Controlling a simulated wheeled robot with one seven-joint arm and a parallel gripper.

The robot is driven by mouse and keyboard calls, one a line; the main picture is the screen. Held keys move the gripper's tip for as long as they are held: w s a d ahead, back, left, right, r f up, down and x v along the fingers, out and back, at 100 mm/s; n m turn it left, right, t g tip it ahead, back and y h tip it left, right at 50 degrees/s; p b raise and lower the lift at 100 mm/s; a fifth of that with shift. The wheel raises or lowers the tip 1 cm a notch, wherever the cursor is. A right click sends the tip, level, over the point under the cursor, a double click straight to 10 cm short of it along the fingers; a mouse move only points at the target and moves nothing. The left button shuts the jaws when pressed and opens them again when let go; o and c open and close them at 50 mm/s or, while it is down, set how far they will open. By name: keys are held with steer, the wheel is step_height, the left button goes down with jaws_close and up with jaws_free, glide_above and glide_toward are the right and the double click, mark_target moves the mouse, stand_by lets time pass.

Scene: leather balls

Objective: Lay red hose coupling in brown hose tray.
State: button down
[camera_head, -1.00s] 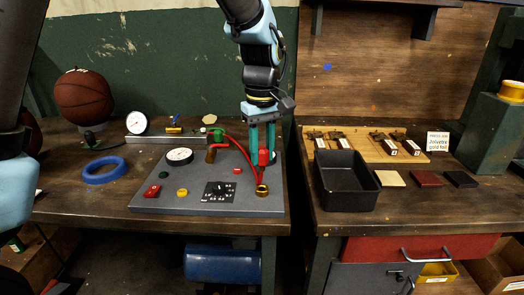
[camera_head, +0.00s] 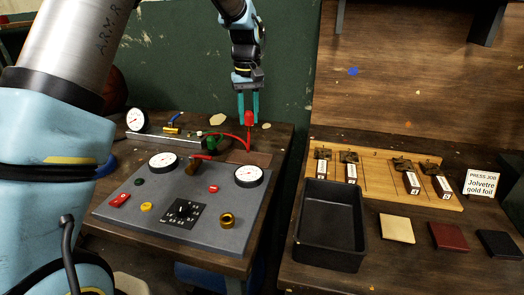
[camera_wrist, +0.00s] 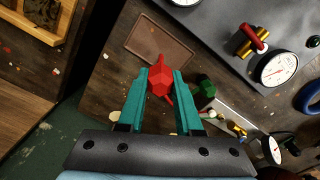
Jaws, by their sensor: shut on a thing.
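The red hose coupling (camera_head: 249,119) is between the fingertips of my gripper (camera_head: 248,106), which is shut on it and holds it above the back of the left table. A thin red hose (camera_head: 230,137) runs from it toward a green fitting (camera_head: 211,143). In the wrist view the coupling (camera_wrist: 159,79) sits between the teal fingers (camera_wrist: 159,85). The brown hose tray (camera_wrist: 161,45) is a flat rectangle just beyond the fingertips there. In the head view the tray (camera_head: 260,158) lies behind the grey panel, below the coupling.
The grey panel (camera_head: 160,212) with gauges, a dial and a brass ring (camera_head: 227,220) stands in front of the tray. A gauge (camera_head: 249,176) is close to the tray. On the right bench are a black bin (camera_head: 330,225) and a wooden board (camera_head: 380,180).

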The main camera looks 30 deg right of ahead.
step_height(320, 180, down, 10)
steer(key=p, duration=0.2)
steer(key=shift+w+r+p, duration=0.1)
steer(key=shift+r+p, duration=0.05)
steer(key=shift+p, duration=0.25)
steer(key=c, duration=0.6)
jaws_free()
